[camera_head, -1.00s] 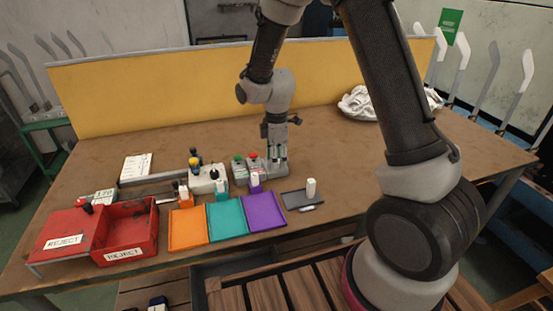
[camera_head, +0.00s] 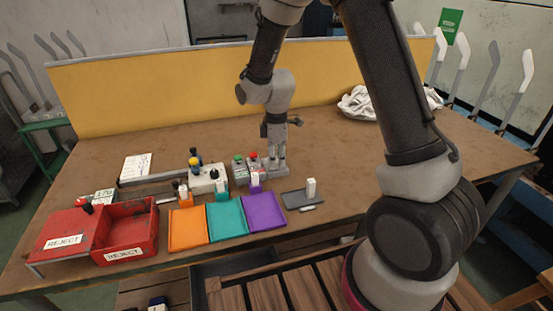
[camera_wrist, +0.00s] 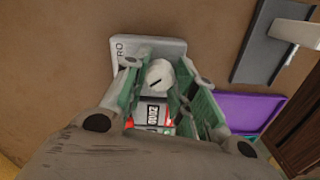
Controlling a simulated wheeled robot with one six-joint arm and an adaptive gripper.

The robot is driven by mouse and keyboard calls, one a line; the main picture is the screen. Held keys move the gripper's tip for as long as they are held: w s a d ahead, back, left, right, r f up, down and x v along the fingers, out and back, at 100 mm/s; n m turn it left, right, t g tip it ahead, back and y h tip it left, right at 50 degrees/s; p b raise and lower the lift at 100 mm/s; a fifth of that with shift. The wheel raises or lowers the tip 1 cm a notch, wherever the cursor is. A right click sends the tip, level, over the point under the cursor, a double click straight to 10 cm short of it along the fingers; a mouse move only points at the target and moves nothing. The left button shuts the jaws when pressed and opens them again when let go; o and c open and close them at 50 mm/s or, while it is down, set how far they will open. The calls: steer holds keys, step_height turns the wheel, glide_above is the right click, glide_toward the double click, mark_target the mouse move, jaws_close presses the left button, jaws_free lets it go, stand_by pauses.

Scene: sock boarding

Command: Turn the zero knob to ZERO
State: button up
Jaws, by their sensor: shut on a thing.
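The zero knob (camera_wrist: 158,76) is a pale grey round knob with a dark pointer mark, on a light grey plate (camera_wrist: 172,46). Part of a printed word ending in "RO" shows at the plate's left edge. My gripper (camera_wrist: 160,80) reaches down over the knob, with one finger on each side, and is shut on it. In the head view my gripper (camera_head: 277,164) stands over the right end of the grey button unit (camera_head: 241,177); its fingers hide most of the knob there.
Close by are a red button (camera_head: 253,156), a green button (camera_head: 238,158), a purple tray (camera_head: 264,211) and a dark grey tray (camera_head: 297,200). A red reject bin (camera_head: 128,243) stands at the left.

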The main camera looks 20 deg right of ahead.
steer(key=m, duration=0.8)
steer(key=shift+m, duration=0.4)
steer(key=m, duration=0.4)
steer(key=shift+m, duration=1.9)
steer(key=o, duration=1)
steer(key=shift+o, duration=0.2)
